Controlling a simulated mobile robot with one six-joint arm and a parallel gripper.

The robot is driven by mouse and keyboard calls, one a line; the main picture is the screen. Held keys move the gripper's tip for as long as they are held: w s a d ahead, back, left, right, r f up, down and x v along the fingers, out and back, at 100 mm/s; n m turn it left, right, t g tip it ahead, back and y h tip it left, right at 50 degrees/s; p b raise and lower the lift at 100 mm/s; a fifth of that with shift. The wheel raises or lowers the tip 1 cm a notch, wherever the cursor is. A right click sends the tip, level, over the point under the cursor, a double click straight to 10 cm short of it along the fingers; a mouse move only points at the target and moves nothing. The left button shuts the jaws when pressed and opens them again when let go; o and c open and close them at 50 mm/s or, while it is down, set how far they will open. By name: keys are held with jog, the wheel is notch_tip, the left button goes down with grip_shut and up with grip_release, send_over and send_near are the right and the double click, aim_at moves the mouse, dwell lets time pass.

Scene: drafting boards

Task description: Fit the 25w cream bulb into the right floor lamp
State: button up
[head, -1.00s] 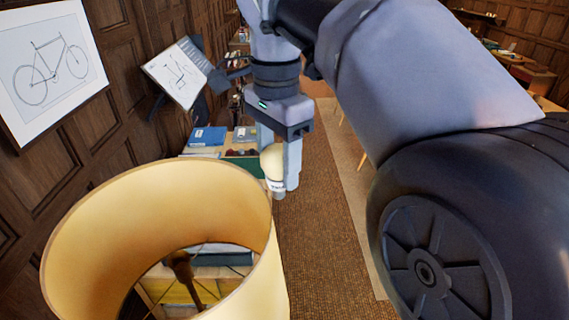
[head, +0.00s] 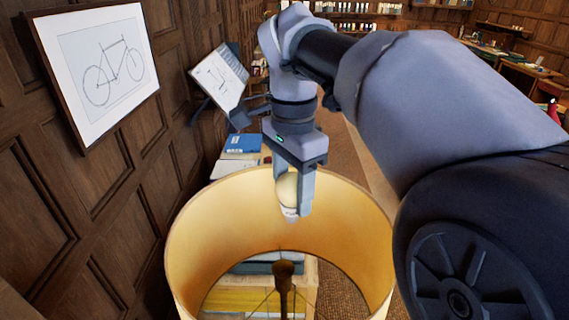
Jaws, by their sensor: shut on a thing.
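My gripper (head: 293,200) points down in the head view, shut on a cream bulb (head: 287,188) with a pale base at its lower end. The bulb's wattage print is too small to read. A floor lamp with a wide cream-yellow shade (head: 350,225) stands in front of me, open at the top. Its brown socket (head: 284,270) and thin wire supports show inside the shade. In the picture, the bulb is within the shade's opening, above the socket and apart from it. The far rim of the shade passes behind the gripper.
A wood-panelled wall (head: 60,220) with a framed bicycle drawing (head: 100,65) runs along the left. A tilted drawing board (head: 218,78) stands behind the lamp. A blue book (head: 243,143) lies on a surface beyond the shade. Open carpet (head: 345,155) shows to the right.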

jog(key=f+b, duration=0.1)
jog(key=f, duration=0.1)
jog(key=f+b, duration=0.2)
jog(key=f, duration=0.1)
jog(key=a+f+b, duration=0.1)
jog(key=f, duration=0.2)
jog(key=shift+b, duration=0.35)
jog(key=f+b, duration=0.2)
jog(key=f, duration=0.1)
jog(key=f+b, duration=0.3)
jog(key=a+f+b, duration=0.1)
jog(key=f+b, duration=0.1)
jog(key=f, duration=0.1)
jog(key=shift+d+f+b, duration=0.1)
jog(key=shift+d+b, duration=0.05)
jog(key=shift+b, duration=0.2)
jog(key=shift+f+b, duration=0.45)
jog(key=shift+f, duration=0.1)
jog(key=o, duration=1.1)
jog(key=shift+o, duration=0.2)
